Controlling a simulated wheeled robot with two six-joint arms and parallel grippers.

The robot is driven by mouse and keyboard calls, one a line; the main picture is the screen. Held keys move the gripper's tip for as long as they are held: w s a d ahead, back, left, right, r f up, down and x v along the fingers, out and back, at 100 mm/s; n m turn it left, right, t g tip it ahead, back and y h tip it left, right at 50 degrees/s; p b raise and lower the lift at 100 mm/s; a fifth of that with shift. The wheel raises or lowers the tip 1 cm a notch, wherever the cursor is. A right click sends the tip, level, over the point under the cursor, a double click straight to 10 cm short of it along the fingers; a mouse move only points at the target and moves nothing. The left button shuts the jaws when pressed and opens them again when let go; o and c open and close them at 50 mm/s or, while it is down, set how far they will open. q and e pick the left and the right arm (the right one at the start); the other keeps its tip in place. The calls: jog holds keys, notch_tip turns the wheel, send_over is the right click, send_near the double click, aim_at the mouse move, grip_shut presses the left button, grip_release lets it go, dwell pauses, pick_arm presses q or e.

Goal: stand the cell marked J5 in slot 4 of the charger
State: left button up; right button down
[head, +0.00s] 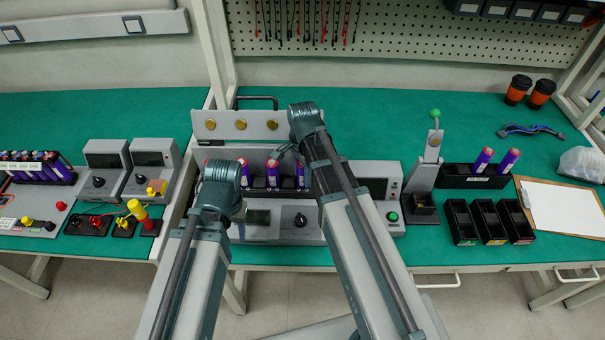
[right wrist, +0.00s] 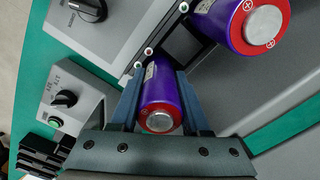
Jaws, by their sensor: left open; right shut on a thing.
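The charger (head: 262,218) stands mid-bench, its back plate with brass discs (head: 241,125) raised. Purple cells with red tops stand in it, one (head: 272,172) in the middle and one (head: 244,172) to its left. My right gripper (right wrist: 160,108) is shut on a purple cell (right wrist: 158,88) with a silver end, upright over the charger's slot row. Its label is unreadable, and whether its lower end is seated is unclear. Another red-ended cell (right wrist: 240,25) is beside it, past a dark gap. My left gripper (head: 217,200) is by the charger's left end, open, its fingers mostly hidden by my wrist.
A black holder (head: 455,178) with two purple cells stands right, behind black bins (head: 490,222). A grey post with a green knob (head: 434,114) stands between charger and holder. Testers (head: 152,160) and a cell rack (head: 28,168) are left.

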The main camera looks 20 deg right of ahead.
jog(key=shift+f, duration=0.2)
jog(key=shift+c, duration=1.5)
grip_release()
notch_tip(320, 180, up, 6)
jog(key=p, duration=0.5)
jog(key=shift+r+p, duration=0.1)
jog(key=shift+p, duration=0.3)
